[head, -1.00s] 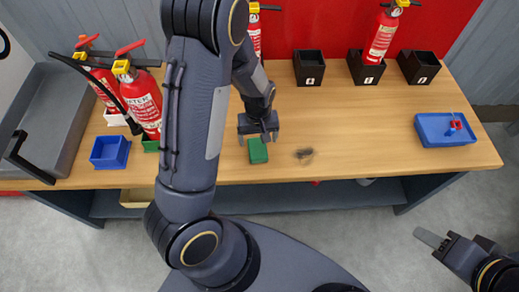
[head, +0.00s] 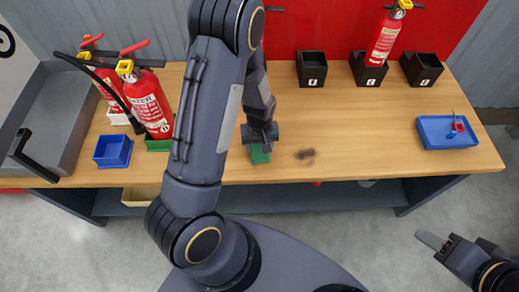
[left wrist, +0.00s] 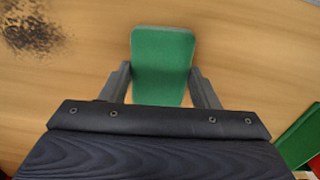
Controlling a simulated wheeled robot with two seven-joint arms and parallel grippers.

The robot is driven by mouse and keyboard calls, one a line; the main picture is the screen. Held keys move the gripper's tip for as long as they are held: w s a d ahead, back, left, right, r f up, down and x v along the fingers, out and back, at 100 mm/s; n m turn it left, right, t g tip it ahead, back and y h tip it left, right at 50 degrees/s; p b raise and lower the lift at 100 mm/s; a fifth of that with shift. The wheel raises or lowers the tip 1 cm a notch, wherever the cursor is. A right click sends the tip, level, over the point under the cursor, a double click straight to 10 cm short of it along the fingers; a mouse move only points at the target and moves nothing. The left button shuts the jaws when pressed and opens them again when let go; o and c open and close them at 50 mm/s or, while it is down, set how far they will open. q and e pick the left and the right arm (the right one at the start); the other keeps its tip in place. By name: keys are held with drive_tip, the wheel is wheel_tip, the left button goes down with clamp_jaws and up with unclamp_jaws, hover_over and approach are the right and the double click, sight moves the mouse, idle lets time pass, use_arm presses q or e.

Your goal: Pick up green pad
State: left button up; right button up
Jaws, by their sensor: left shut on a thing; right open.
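The green pad (head: 259,154) is on the wooden table near its front edge, partly hidden by my left gripper in the head view. In the left wrist view the pad (left wrist: 162,66) is a green rounded rectangle between the two fingers. My left gripper (head: 260,147) is shut on the pad, its fingers (left wrist: 162,88) at the pad's two sides. I cannot tell whether the pad is clear of the tabletop. My right gripper (head: 435,246) is open and empty, off the table at the lower right.
A dark smudge (head: 305,154) lies right of the pad. Red extinguishers (head: 148,103) and a blue bin (head: 113,151) stand at the left. Black bins (head: 311,69) line the back. A blue tray (head: 446,132) is at the right. The table's middle right is clear.

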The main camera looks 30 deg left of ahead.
use_arm(q)
drive_tip(key=shift+r, duration=0.15)
drive_tip(key=shift+r, duration=0.25)
wheel_tip(320, 180, up, 3)
drive_tip(key=shift+f+b, duration=0.1)
drive_tip(key=shift+b, duration=0.25)
drive_tip(key=s+a+r+p, duration=0.1)
drive_tip(key=s+r, duration=0.3)
drive_tip(key=s, duration=0.3)
drive_tip(key=s+a+r+p, duration=0.1)
drive_tip(key=s+a+r, duration=0.1)
drive_tip(key=s+r, duration=0.3)
drive_tip(key=shift+s+r, duration=0.25)
drive_tip(key=shift+s, duration=0.6)
drive_tip(key=shift+a, duration=0.1)
